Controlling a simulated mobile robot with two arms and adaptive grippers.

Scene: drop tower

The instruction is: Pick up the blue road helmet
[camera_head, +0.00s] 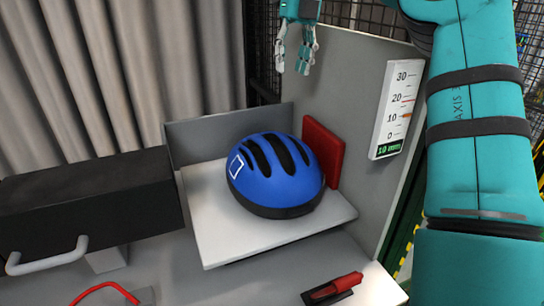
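The blue road helmet (275,173) has black vents, a black lower rim and a white square outline on its left side. It rests on a light grey platform (225,232), close to a red pad (323,150) at its right rear. My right gripper (292,68) hangs at the top of the view, fingers pointing down, above and behind the helmet in the picture and apart from it. Its fingers are spread, with nothing between them. My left gripper is not in view.
A grey panel with a numbered scale (397,108) stands right of the helmet. A black box with a handle (48,256) is at the left. A red-handled tool (333,289) lies in front. Grey curtain and black mesh are behind.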

